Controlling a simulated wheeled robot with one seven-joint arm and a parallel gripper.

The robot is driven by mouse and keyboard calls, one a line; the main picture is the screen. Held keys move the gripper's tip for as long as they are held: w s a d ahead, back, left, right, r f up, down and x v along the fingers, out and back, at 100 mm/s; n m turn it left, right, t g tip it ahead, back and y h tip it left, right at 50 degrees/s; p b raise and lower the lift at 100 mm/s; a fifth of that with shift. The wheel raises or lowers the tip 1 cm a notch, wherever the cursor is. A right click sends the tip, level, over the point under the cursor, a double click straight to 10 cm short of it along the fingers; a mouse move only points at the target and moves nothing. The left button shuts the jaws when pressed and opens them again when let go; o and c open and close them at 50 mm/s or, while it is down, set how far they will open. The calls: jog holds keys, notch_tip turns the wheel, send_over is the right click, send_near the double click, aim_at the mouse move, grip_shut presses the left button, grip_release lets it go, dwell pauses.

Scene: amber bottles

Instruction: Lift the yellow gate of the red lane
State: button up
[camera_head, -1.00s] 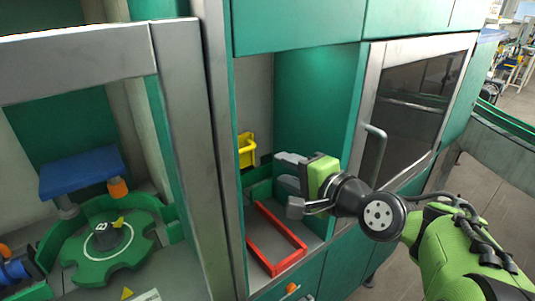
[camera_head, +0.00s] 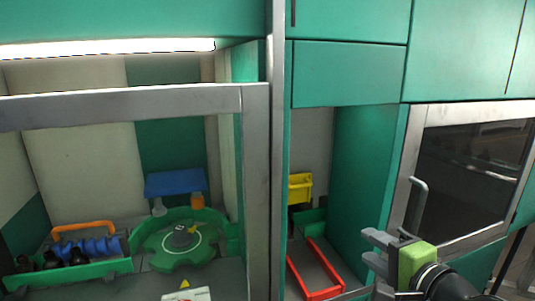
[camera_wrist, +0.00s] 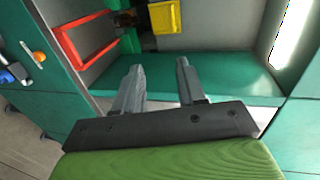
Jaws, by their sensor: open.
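The yellow gate (camera_head: 300,187) is at the back of a narrow bay, above the far end of the red lane frame (camera_head: 315,285). The bay's left post hides part of both. My gripper (camera_head: 368,247) is open and empty, in front of the bay's right green wall and apart from the gate. In the wrist view, the yellow gate (camera_wrist: 165,17) is at the top, beyond the fingertips of my gripper (camera_wrist: 159,64). The red lane frame (camera_wrist: 68,45) is at the upper left there.
A green side wall (camera_head: 362,170) bounds the bay on the right, next to a glazed door with a vertical handle (camera_head: 418,205). A grey post (camera_head: 278,190) stands on the left. Beyond it are a green rotary table (camera_head: 180,250) and a rack of dark bottles (camera_head: 75,258).

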jog(key=s+a+f+n+g+h, duration=0.3)
jog(key=s+a+f+n+g, duration=0.4)
jog(key=s+f+n, duration=0.35)
jog(key=s+d+f+n+g+h, duration=0.1)
jog(key=s+d+n+g, duration=0.1)
jog(key=s, duration=0.6)
jog(key=shift+s+d+n+h, duration=0.25)
jog(key=shift+d+n+h, duration=0.15)
jog(key=shift+n, duration=0.35)
dwell(0.4)
